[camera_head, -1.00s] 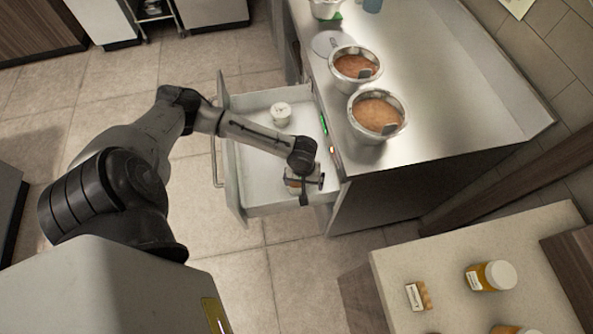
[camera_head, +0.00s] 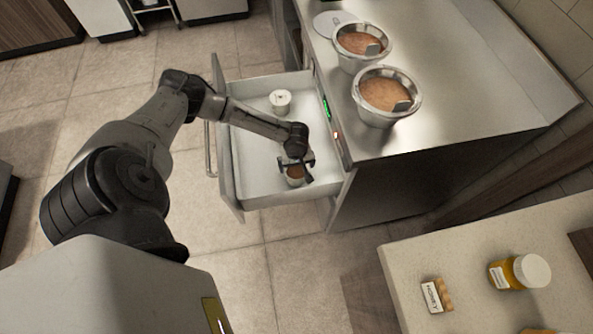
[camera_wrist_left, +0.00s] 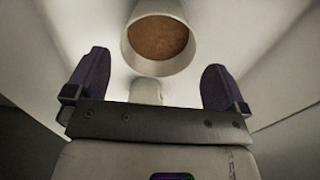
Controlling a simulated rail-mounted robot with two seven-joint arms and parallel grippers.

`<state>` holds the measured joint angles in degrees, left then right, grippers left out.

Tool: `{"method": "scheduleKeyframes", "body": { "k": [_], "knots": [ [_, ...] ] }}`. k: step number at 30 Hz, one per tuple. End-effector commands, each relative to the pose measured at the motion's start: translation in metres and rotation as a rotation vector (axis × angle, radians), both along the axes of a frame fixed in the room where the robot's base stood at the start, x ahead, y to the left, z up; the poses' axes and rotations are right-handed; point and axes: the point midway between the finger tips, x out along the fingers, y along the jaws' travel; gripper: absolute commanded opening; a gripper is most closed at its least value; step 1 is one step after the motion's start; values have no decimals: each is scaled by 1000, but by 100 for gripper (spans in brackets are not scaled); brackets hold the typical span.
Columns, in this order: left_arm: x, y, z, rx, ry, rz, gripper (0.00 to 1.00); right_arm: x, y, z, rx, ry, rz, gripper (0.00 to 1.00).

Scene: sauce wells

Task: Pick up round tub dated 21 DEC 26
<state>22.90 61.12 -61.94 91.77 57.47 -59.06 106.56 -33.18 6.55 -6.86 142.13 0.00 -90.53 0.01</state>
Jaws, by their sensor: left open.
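An open drawer (camera_head: 243,183) holds two round tubs. One white tub (camera_head: 280,101) stands toward the drawer's far end. The other tub (camera_head: 294,181), with brown contents, stands near the front end, partly hidden by my left gripper (camera_head: 297,166). In the left wrist view this round tub (camera_wrist_left: 160,43) shows its white rim and brown top just ahead of my left gripper (camera_wrist_left: 155,85). The fingers are apart with nothing between them. No date is readable on either tub. My right gripper is out of view.
Two metal pans of brown sauce (camera_head: 388,92) (camera_head: 362,43) stand on the steel counter (camera_head: 470,90) right of the drawer. A pale counter (camera_head: 460,262) at lower right holds a honey packet (camera_head: 436,295) and an amber jar (camera_head: 518,271). The drawer's middle is clear.

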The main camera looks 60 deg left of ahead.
Motion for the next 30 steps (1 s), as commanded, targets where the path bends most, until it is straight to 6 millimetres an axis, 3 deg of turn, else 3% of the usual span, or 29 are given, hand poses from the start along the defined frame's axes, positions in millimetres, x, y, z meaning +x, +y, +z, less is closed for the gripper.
{"method": "scheduleKeyframes", "body": {
  "k": [8, 18, 25, 30],
  "knots": [
    [1, 1, -13, 0, -1, -1, 100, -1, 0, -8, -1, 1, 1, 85],
    [2, 3, -53, 0, -1, 0, 100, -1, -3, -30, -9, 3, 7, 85],
    [2, 3, -54, 0, -1, -1, 100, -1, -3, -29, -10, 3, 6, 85],
    [2, 3, -54, 0, -1, -1, 86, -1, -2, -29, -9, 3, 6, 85]
  ]
}}
